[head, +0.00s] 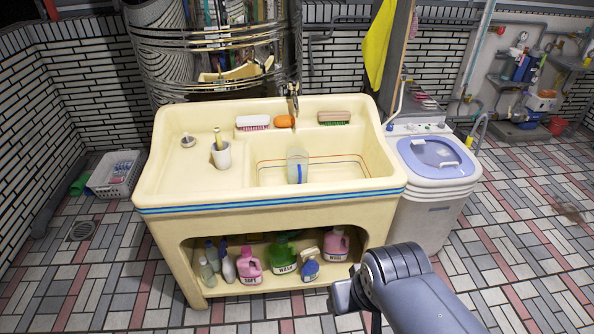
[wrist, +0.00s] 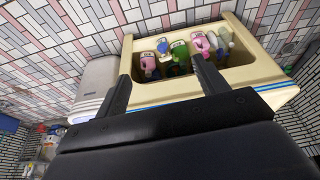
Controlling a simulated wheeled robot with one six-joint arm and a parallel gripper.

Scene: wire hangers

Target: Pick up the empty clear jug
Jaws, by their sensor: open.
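A clear jug (head: 297,166) with a blue stripe stands in the basin of the cream sink unit (head: 270,202) in the head view. It looks empty. My gripper (wrist: 161,67) shows in the wrist view with its two black fingers spread apart and nothing between them. In the head view my arm is low in front of the sink's right side, apart from the jug. I cannot make out the jug in the wrist view.
Several bottles, including a pink one (head: 249,266) and a green one (head: 284,254), stand on the shelf under the sink. A cup (head: 221,156), brushes and orange soap (head: 285,121) sit on the sink top. A washing machine (head: 437,165) stands right. Floor in front is clear.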

